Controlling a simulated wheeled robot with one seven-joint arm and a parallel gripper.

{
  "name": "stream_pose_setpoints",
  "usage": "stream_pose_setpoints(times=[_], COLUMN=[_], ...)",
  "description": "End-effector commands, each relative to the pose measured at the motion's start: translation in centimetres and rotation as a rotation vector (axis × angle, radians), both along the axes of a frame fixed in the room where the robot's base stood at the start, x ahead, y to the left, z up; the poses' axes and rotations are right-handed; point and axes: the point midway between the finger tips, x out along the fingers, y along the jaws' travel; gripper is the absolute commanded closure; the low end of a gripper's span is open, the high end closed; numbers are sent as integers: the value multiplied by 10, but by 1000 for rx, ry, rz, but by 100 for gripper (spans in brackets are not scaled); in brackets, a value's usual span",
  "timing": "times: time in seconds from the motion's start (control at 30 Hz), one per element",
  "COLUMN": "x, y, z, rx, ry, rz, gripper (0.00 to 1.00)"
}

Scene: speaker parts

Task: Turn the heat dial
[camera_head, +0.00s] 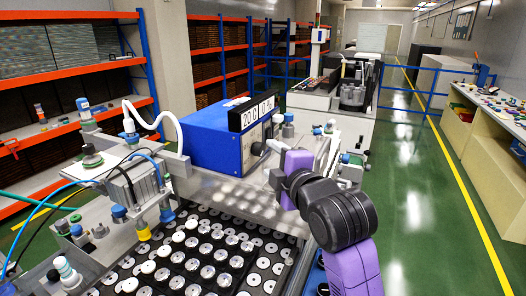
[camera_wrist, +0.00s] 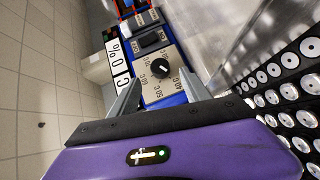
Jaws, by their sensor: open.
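The heat dial (camera_wrist: 159,68) is a round black knob with a white pointer mark on a silver panel (camera_wrist: 168,88) printed with temperatures such as 40, 50 and 60 C. The panel is on the front of a blue box (camera_head: 213,137) with two white displays on top. My gripper (camera_wrist: 160,86) is open and faces the panel. Its two fingers stand apart, one on each side below the dial in the wrist view, with nothing between them. I cannot tell how much depth separates the fingertips from the dial.
A black tray (camera_head: 210,262) with rows of round metal parts lies below the box. Bottles and cables crowd the left side. The green floor (camera_head: 420,200) on the right is open.

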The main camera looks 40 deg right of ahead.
Motion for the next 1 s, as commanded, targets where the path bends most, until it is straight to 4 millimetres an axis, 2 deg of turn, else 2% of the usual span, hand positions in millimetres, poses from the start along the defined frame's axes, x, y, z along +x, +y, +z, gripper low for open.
stream_pose_setpoints(times=[0.4, 0.53, 0.8, 0.87, 1.0], x=[53, 60, 62, 62, 62], y=[-25, -28, -28, -28, -28], z=[-7, -9, -10, -10, -10], rx=[2, 2, 2, 2, 2], ry=[0, -1, -2, -2, -2], rz=[-1, -1, -1, -1, -1], gripper=[44, 44, 44, 52, 80])
